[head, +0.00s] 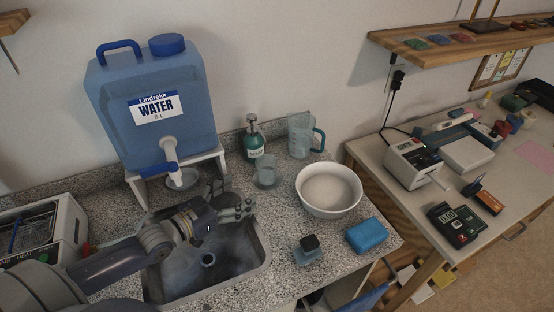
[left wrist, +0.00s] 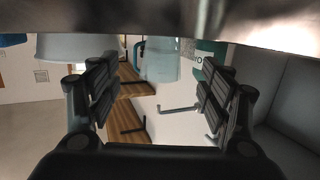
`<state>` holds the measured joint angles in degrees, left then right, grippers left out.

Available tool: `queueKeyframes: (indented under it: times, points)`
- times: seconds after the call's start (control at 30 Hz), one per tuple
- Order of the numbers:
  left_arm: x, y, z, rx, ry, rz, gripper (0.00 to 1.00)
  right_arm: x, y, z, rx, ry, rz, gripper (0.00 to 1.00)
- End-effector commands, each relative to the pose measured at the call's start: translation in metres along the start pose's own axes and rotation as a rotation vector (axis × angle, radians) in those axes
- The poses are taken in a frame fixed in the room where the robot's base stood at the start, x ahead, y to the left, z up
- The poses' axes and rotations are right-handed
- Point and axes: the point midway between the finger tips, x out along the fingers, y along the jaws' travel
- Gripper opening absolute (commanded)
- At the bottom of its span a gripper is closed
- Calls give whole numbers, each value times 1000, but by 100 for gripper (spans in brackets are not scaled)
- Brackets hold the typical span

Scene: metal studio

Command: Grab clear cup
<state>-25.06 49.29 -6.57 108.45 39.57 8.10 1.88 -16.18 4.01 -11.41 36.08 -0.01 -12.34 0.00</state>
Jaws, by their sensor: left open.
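The clear cup (head: 267,172) stands upright on the speckled counter, in front of the green soap bottle (head: 253,139) and left of the white bowl (head: 329,190). My left gripper (head: 238,203) is over the back edge of the sink, a short way in front and left of the cup, apart from it. In the left wrist view, the scene is upside down and the open, empty fingers (left wrist: 160,95) frame a clear vessel (left wrist: 162,62). I cannot tell there how much is the cup and how much is the jug behind. My right gripper is not in view.
The clear jug with a blue handle (head: 299,135) stands behind the cup. The blue water container (head: 155,105) sits on a stand over a small dish (head: 183,179). The sink (head: 165,286) opens below my left arm.

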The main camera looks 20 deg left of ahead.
Motion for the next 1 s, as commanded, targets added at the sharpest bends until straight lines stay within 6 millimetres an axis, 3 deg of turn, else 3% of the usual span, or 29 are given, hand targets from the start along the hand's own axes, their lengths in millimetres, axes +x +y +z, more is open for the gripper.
queueKeyframes:
  times: [0.17, 0.5, 0.6, 1.0]
  points:
    - [14, -6, -2, 0, 0, 0, 72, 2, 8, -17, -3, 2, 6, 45]
    - [41, -5, -7, 3, 10, -1, 72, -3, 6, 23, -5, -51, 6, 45]
    - [52, -5, -6, 3, 7, -1, 72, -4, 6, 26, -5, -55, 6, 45]
    - [76, -6, -6, 3, 7, -1, 72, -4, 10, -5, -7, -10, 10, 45]
